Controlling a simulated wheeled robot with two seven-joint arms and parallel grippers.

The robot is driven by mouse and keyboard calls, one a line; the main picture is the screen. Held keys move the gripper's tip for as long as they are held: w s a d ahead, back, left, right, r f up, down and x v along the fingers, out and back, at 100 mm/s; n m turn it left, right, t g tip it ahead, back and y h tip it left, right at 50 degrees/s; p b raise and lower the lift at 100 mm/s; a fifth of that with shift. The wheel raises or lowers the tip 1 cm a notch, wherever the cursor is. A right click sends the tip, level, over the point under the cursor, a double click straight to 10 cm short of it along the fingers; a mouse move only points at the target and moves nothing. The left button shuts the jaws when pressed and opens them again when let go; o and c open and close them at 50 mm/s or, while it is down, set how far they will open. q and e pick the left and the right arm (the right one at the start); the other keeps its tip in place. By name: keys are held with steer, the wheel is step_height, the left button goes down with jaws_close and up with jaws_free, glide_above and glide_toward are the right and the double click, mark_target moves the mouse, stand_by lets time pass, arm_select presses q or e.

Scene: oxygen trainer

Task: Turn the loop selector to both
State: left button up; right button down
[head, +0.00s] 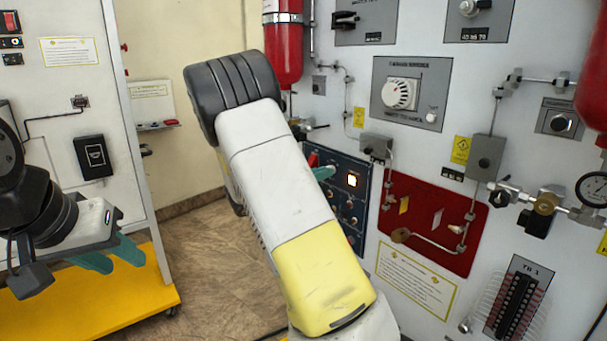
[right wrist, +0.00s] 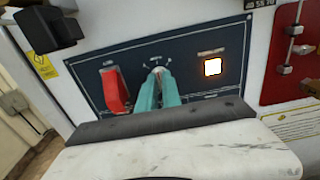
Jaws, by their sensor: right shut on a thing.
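In the right wrist view, the loop selector (right wrist: 157,71) is a small light knob with marks around its top, on a dark blue panel (right wrist: 185,52). My right gripper (right wrist: 159,88) has its teal fingers close together on the knob and is shut on it; the fingers hide most of it. The knob's pointing direction and the small labels are too fine to read. In the head view, the right gripper (head: 323,173) shows only a teal fingertip at the panel, behind my arm. My left gripper (head: 110,255) is at the left, its teal fingers apart and empty.
A red switch (right wrist: 115,90) sits just left of the selector, close to the fingers. A lit square button (right wrist: 212,67) is to the right. A red plate with pipes (head: 435,215) is right of the panel. A yellow cart base (head: 115,290) lies below my left gripper.

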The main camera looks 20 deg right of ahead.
stand_by(0.3)
steer(key=c, duration=1.5)
jaws_free()
steer(key=v, duration=0.8)
steer(key=shift+d, duration=0.15)
